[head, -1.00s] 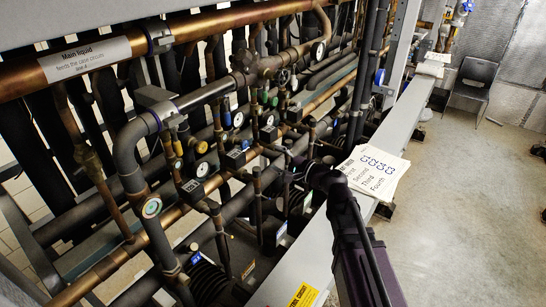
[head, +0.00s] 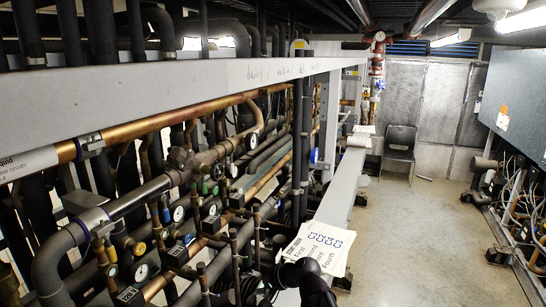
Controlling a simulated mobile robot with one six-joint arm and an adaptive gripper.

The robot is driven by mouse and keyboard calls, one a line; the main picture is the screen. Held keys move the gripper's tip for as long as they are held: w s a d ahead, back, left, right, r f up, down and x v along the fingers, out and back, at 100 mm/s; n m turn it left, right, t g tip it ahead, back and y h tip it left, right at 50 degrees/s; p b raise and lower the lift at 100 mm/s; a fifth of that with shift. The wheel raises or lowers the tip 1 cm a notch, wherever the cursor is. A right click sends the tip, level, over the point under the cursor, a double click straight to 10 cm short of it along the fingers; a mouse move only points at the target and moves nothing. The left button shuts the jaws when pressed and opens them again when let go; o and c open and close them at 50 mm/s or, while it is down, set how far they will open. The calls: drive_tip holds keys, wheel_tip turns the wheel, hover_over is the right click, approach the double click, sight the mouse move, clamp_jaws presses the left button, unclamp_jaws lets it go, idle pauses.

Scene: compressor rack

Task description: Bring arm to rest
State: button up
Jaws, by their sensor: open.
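My arm (head: 309,278) shows as a dark rounded wrist at the bottom middle of the head view, in front of the rack's lower beam. My gripper (head: 270,279) points left from it towards the dark pipes. It is open, with nothing seen between its fingers, though its outline is hard to make out against the pipes. The wrist overlaps the lower edge of a paper sheet (head: 318,243) with printed lines. I cannot tell whether they touch.
The compressor rack fills the left, with copper and black pipes, gauges (head: 141,271) and valves under a grey upper beam (head: 190,88). A grey lower beam (head: 343,190) runs back beside it. A chair (head: 399,142) stands far back. The floor (head: 430,235) right of the beam is clear.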

drive_tip(key=d+f+h, duration=0.1)
drive_tip(key=d+f, duration=0.1)
drive_tip(key=d, duration=0.1)
drive_tip(key=s+d+f+n+h, duration=0.1)
drive_tip(key=d+h, duration=0.1)
drive_tip(key=d, duration=0.1)
drive_tip(key=s+d+f+g+h, duration=0.1)
drive_tip(key=d+f+h, duration=0.1)
drive_tip(key=d, duration=0.2)
drive_tip(key=shift+s+f+n, duration=0.25)
drive_tip(key=shift+f+n, duration=0.1)
drive_tip(key=shift+n, duration=0.05)
drive_tip(key=s+d+f+n+g+h+b, duration=0.1)
drive_tip(key=s+d+f+h, duration=0.15)
drive_tip(key=d, duration=0.45)
drive_tip(key=s+d+f+g+h, duration=0.1)
drive_tip(key=s+d+h, duration=0.15)
drive_tip(key=d, duration=0.35)
wheel_tip(320, 180, down, 18)
drive_tip(key=s+b, duration=0.2)
drive_tip(key=b, duration=1.5)
drive_tip(key=shift+g+h+b, duration=0.3)
drive_tip(key=shift+g+h, duration=0.1)
drive_tip(key=shift+r, duration=0.1)
idle(1.8)
